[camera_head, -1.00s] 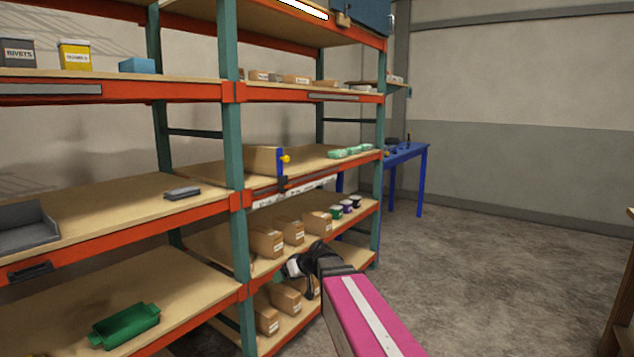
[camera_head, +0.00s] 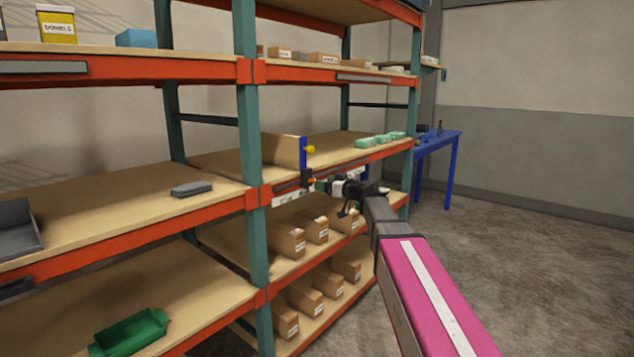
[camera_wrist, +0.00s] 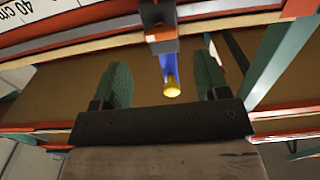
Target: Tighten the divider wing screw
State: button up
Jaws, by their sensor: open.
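The divider (camera_head: 275,149) is a brown panel on the middle shelf, with a blue upright (camera_head: 303,153) at its front end. A yellow knob (camera_head: 310,149) sticks out of the upright, and a dark clamp (camera_head: 307,178) sits below at the shelf edge. Which part is the wing screw is hard to tell. My gripper (camera_head: 324,186) is just right of the clamp, in front of the shelf edge. In the wrist view my gripper (camera_wrist: 163,65) is open and empty. The yellow knob (camera_wrist: 172,88) appears between its green fingers, with the clamp (camera_wrist: 160,28) above. No contact shows.
A white scale strip (camera_head: 290,197) runs along the shelf's front edge. Green packs (camera_head: 380,140) lie right of the divider. Brown boxes (camera_head: 290,240) fill the lower shelf. A teal post (camera_head: 251,140) stands left.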

aim_at(313, 180)
jog(key=shift+x, duration=2.55)
jog(key=c, duration=0.9)
